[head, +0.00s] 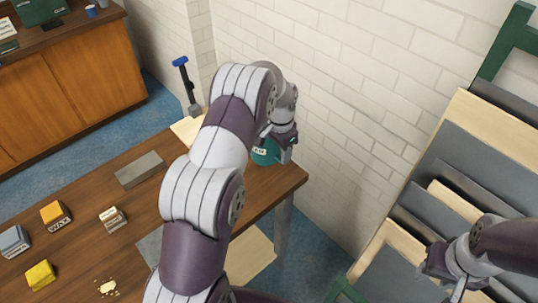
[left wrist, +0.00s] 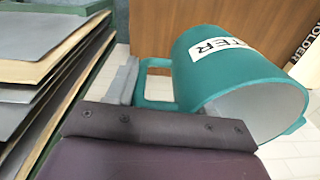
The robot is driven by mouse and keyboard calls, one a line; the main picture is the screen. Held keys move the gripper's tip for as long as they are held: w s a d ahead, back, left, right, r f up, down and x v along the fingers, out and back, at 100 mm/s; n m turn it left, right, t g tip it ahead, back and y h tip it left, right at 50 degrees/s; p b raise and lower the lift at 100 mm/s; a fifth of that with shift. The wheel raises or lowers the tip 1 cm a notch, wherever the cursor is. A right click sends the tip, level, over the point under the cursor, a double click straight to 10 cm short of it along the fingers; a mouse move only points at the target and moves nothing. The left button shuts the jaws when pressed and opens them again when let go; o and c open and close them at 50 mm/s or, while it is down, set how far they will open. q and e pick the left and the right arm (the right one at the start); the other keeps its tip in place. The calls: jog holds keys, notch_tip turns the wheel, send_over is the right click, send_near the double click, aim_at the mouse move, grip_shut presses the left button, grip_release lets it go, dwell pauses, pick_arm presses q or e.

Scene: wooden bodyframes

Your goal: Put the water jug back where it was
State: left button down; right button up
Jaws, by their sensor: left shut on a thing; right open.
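The teal water jug (head: 264,152) is at the far right end of the wooden table, mostly hidden behind my left arm and hand. My left gripper (head: 284,146) is shut on it. In the left wrist view the jug (left wrist: 225,75) shows its white label ending in "TER", its open mouth with a white inside, and its handle by the dark finger (left wrist: 155,128). I cannot tell whether the jug touches the tabletop. My right gripper (head: 445,265) is open and empty, at lower right in front of the rack.
A blue-topped tool (head: 187,85) stands behind. A rack of grey sheets (head: 450,170) is at right. The white brick wall (head: 340,90) is close behind the jug.

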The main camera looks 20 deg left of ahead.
aim_at(268, 158)
pick_arm(q)
jog(key=a, duration=0.1)
jog(key=a+f, duration=0.1)
jog(key=a, duration=0.1)
jog(key=w+a+f+p, duration=0.1)
jog(key=shift+a, duration=0.15)
jog(key=shift+s+a+f, duration=0.1)
jog(key=shift+a+f, duration=0.05)
jog(key=shift+f, duration=0.15)
jog(key=f, duration=0.1)
jog(key=f+p, duration=0.2)
jog(key=shift+s+d+f, duration=0.15)
jog(key=shift+d+f, duration=0.05)
jog(key=shift+d, duration=0.1)
jog(key=shift+a+f, duration=0.25)
jog(key=shift+f, duration=0.1)
jog(key=c, duration=0.7)
grip_release()
jog(key=shift+d, duration=0.1)
jog(key=shift+o, duration=1.4)
jog(key=shift+d+r, duration=0.1)
pick_arm(e)
notch_tip(268, 158, up, 4)
jog(key=shift+f, duration=0.25)
jog(key=shift+r, duration=0.1)
